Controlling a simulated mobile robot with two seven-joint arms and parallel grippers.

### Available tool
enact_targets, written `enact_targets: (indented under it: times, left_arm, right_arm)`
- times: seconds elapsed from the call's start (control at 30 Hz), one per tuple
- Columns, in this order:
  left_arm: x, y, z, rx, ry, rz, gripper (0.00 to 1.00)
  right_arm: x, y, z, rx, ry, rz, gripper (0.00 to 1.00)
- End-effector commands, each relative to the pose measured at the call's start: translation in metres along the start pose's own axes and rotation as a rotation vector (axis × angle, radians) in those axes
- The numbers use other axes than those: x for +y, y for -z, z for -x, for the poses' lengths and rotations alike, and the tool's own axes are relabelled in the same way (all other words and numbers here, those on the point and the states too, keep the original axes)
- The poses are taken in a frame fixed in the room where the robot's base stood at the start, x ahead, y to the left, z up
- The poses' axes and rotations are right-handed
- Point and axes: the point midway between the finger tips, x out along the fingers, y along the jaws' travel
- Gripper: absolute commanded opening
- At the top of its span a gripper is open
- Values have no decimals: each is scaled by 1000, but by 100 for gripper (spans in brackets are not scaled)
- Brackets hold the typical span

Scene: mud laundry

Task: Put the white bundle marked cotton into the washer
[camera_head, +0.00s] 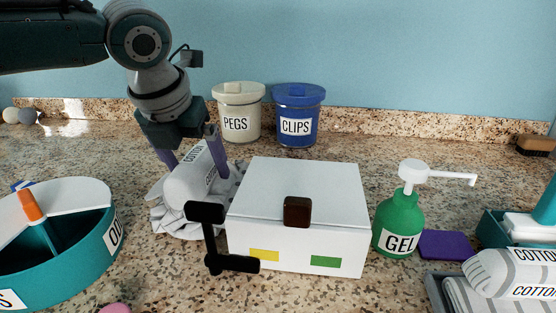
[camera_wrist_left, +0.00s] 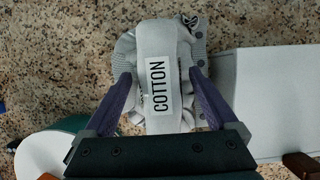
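The white bundle marked COTTON (camera_head: 188,185) sits tilted on a crumpled grey-white cloth (camera_head: 178,222), left of a white box. It also shows in the left wrist view (camera_wrist_left: 158,55), label facing the camera. My left gripper (camera_head: 190,153) points down over it, its purple fingers on either side. In the left wrist view the fingers (camera_wrist_left: 160,76) stand wide apart, with a small gap at the left of the bundle; the right one is close to or touching it. No washer is labelled; the white box (camera_head: 300,190) has a closed lid and brown knob. My right gripper is out of view.
A black lever-like piece (camera_head: 212,240) stands before the box's left side. A round teal container (camera_head: 85,255) is at left. PEGS (camera_head: 238,108) and CLIPS (camera_head: 297,110) tubs stand behind. A green GEL bottle (camera_head: 398,222) and striped cotton bundles (camera_head: 505,272) are at right.

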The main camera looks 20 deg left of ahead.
Motion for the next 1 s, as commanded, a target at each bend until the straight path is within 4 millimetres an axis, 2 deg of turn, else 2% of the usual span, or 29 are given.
enact_targets:
  times: [0.07, 0.8, 1.0]
  left_arm:
    - [0, 0, 0, 0, 0, 0, 82]
    - [0, 0, 0, 0, -1, 0, 0]
    - [0, 0, 0, 0, -1, 0, 0]
  right_arm:
    - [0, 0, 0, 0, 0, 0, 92]
    - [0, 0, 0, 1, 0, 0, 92]
    - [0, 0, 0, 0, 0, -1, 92]
